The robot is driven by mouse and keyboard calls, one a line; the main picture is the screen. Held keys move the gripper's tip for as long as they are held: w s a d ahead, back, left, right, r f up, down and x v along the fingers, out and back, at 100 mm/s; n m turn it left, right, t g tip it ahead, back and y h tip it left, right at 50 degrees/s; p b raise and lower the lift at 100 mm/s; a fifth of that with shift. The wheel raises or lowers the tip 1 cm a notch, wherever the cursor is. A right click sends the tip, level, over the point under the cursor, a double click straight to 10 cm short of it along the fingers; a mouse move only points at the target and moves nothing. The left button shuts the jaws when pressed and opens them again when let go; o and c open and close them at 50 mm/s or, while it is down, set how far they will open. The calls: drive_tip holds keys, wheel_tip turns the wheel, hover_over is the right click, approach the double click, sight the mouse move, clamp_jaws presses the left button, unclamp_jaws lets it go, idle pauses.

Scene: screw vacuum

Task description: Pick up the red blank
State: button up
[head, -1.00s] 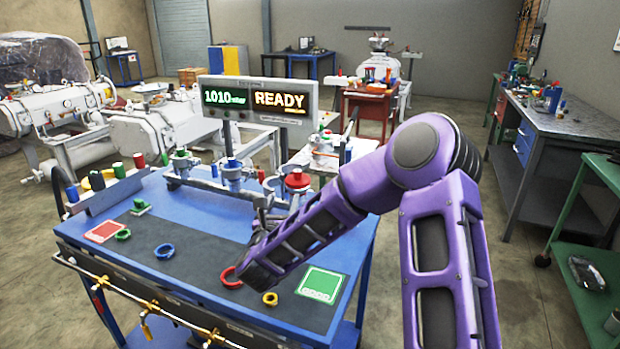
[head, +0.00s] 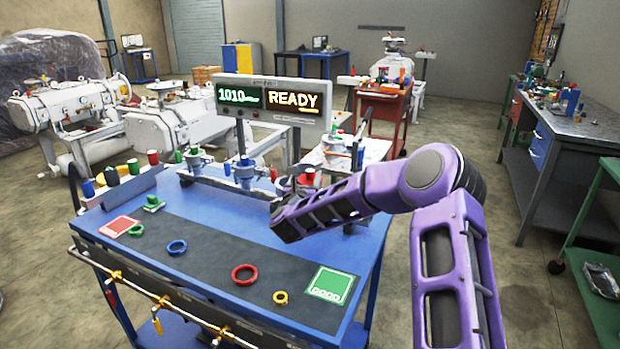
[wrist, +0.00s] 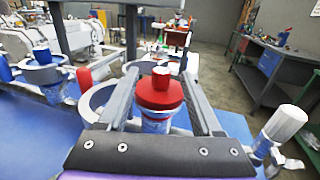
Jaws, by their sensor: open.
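The red blank, a red disc with a small knob on top, sits on a metal port in the wrist view (wrist: 160,92). In the head view its red top (head: 309,176) shows at the back right of the blue table, partly hidden by my arm. My gripper (wrist: 160,72) is open, with one finger to the left and one to the right of the blank in the picture. I cannot tell whether either finger touches it. In the head view my gripper is mostly hidden behind my arm.
A blue-topped blank (head: 244,162) stands on a port left of the red one. A red ring (head: 244,274), yellow ring (head: 281,297), blue ring (head: 177,247) and green GOOD pad (head: 331,284) lie on the dark mat. A display (head: 270,101) reading READY stands behind.

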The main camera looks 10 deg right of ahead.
sight(310, 170)
drive_tip(key=x, duration=0.4)
drive_tip(key=shift+d, duration=0.1)
drive_tip(key=shift+c, duration=0.3)
clamp_jaws()
